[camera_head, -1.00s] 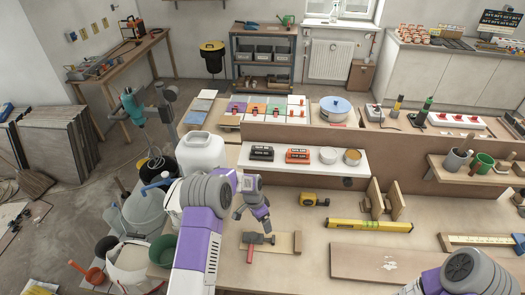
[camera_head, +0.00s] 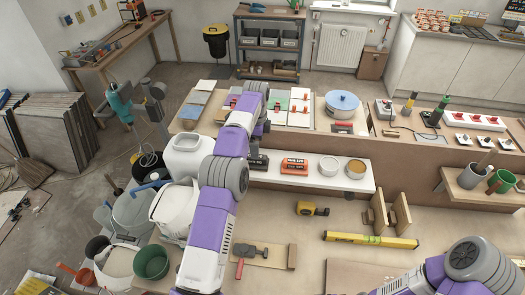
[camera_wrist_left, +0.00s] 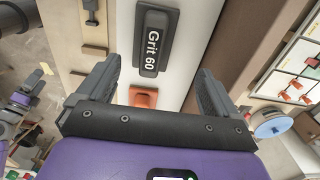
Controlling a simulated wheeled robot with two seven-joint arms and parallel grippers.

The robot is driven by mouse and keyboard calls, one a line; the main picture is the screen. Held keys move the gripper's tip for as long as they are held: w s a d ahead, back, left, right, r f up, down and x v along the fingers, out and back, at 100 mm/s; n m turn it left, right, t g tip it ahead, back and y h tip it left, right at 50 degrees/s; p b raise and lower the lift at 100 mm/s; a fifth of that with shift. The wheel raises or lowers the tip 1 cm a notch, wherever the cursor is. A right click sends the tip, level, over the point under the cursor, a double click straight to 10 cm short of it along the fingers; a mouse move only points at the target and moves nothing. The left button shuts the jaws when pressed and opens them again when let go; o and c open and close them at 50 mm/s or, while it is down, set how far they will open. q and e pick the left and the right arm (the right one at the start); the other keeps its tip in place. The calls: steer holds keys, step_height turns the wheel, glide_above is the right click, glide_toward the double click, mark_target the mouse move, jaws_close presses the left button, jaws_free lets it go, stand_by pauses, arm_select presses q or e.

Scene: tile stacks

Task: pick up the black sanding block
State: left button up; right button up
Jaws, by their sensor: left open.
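The black sanding block (camera_head: 260,163) lies on the white shelf in the head view, partly hidden behind my left arm. In the left wrist view the block (camera_wrist_left: 152,40) shows a "Grit 60" label and lies beyond the fingertips, within the gap between them in the picture. My left gripper (camera_wrist_left: 156,70) is open and empty, with one finger on each side of the picture. The head view does not show its fingers clearly, as my arm covers them. My right arm shows at the lower right of the head view; its gripper is out of view.
An orange block (camera_head: 294,166) lies beside the black one and also shows in the wrist view (camera_wrist_left: 143,97). A white bowl (camera_head: 329,165) and a tan-topped tin (camera_head: 356,169) stand farther right. A hammer (camera_head: 246,252) and a tape measure (camera_head: 307,209) lie on the bench.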

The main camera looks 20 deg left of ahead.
arm_select(q)
steer(key=shift+s+f+b, duration=0.35)
steer(key=shift+s+f, duration=0.4)
steer(key=shift+f, duration=0.1)
step_height(320, 180, down, 5)
steer(key=shift+a+f, duration=0.1)
steer(key=shift+a, duration=0.05)
arm_select(e)
steer(key=shift+s+f, duration=0.15)
steer(key=shift+s, duration=0.3)
arm_select(q)
steer(key=c, duration=1.2)
steer(key=shift+c, duration=0.2)
step_height(320, 180, up, 9)
steer(key=shift+f+p, duration=0.1)
steer(key=shift+p, duration=0.5)
steer(key=shift+r, duration=0.7)
arm_select(e)
steer(key=shift+r, duration=0.7)
